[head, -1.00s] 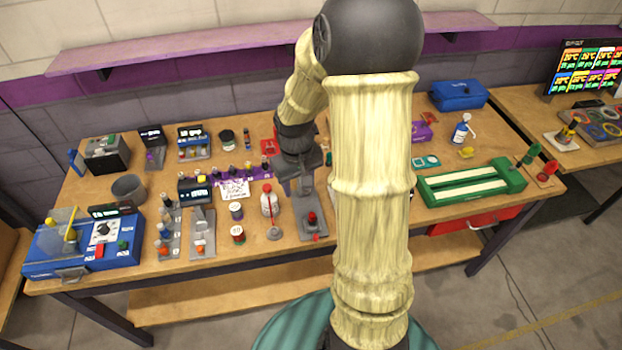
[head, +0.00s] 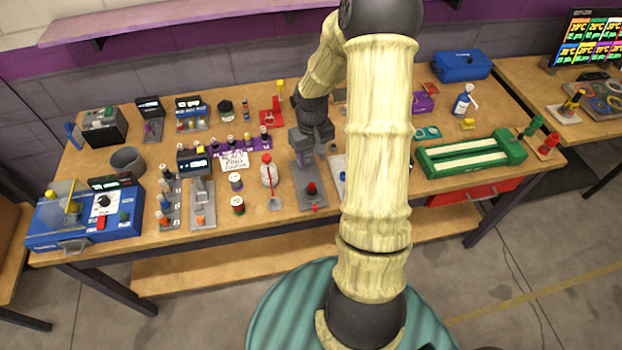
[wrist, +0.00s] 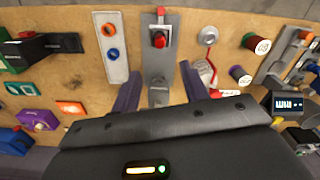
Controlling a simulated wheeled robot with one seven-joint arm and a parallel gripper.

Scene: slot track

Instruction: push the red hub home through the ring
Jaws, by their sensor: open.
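A red hub (head: 311,188) stands on a narrow grey slot-track plate (head: 309,203) near the bench's front edge. In the wrist view, the red hub (wrist: 159,40) is straight ahead, on the grey plate (wrist: 172,66), with a small red piece (wrist: 160,12) past it at the plate's end. My gripper (head: 311,148) is over the plate's back end, behind the hub and apart from it. In the wrist view, its two fingers (wrist: 160,86) are spread with nothing held between them. I cannot clearly make out a ring around the hub.
A pale plate with a blue ring and an orange ring (wrist: 110,54) lies beside the track; my arm mostly hides it in the head view. A green frame (head: 472,156) is at right.

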